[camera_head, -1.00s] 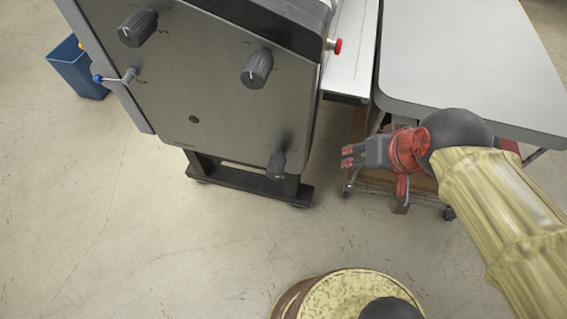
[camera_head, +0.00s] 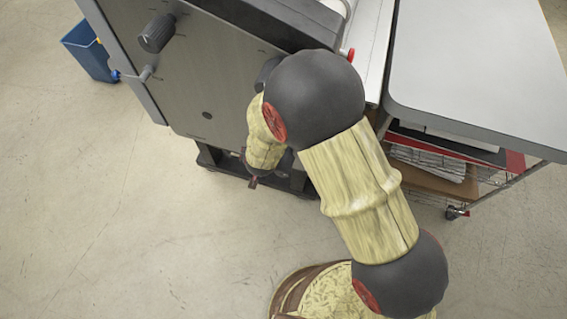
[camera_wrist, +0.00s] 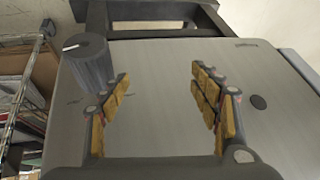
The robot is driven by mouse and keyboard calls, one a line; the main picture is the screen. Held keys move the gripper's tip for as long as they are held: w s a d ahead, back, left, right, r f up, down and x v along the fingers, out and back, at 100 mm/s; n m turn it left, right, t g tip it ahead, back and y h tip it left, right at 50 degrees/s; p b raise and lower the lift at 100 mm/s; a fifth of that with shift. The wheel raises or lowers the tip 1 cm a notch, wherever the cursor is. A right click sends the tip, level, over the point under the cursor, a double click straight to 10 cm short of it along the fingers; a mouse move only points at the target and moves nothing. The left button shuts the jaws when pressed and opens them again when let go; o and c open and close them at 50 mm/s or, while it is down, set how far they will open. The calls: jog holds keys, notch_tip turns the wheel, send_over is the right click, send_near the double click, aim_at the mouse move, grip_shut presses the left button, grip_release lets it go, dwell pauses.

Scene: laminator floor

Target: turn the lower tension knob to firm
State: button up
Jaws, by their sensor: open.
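The lower tension knob (camera_wrist: 88,62) is a dark grey ribbed knob with a white mark, at the upper left of the wrist view. It stands out from the machine's grey front panel (camera_wrist: 175,75). My gripper (camera_wrist: 165,100) is open, its yellow-padded fingers spread before the panel. The left finger is close to the knob and overlaps its edge in the picture; I cannot tell whether they touch. The gap between the fingers shows only bare panel. In the head view my arm hides this knob and most of the gripper; the panel (camera_head: 190,80) shows at left.
Another knob (camera_head: 156,33) is at the panel's upper left, with a small lever (camera_head: 146,73) below. A third knob (camera_head: 266,70) is mostly hidden by my arm. A grey table (camera_head: 480,80) and wire cart (camera_head: 455,180) stand right, a blue bin (camera_head: 90,50) far left.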

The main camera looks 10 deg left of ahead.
jog(key=s+f+h+p, duration=0.1)
jog(key=s+f, duration=0.4)
jog(key=f, duration=0.5)
jog(key=t+h+p, duration=0.2)
jog(key=t+h, duration=0.1)
jog(key=t, duration=0.8)
send_near(284, 166)
jog(key=w+f, duration=0.2)
jog(key=f, duration=0.1)
jog(key=w+f, duration=0.1)
jog(key=shift+w+a+f, duration=0.25)
jog(key=shift+w+a, duration=0.05)
jog(key=shift+a, duration=0.05)
jog(key=shift+s+d+r+t, duration=0.1)
jog(key=shift+r+t, duration=0.25)
jog(key=shift+t, duration=0.15)
jog(key=shift+d+r, duration=0.1)
jog(key=shift+r, duration=0.05)
jog(key=shift+w, duration=0.45)
jog(key=w, duration=0.6)
jog(key=shift+w+d, duration=0.3)
jog(key=shift+w, duration=0.05)
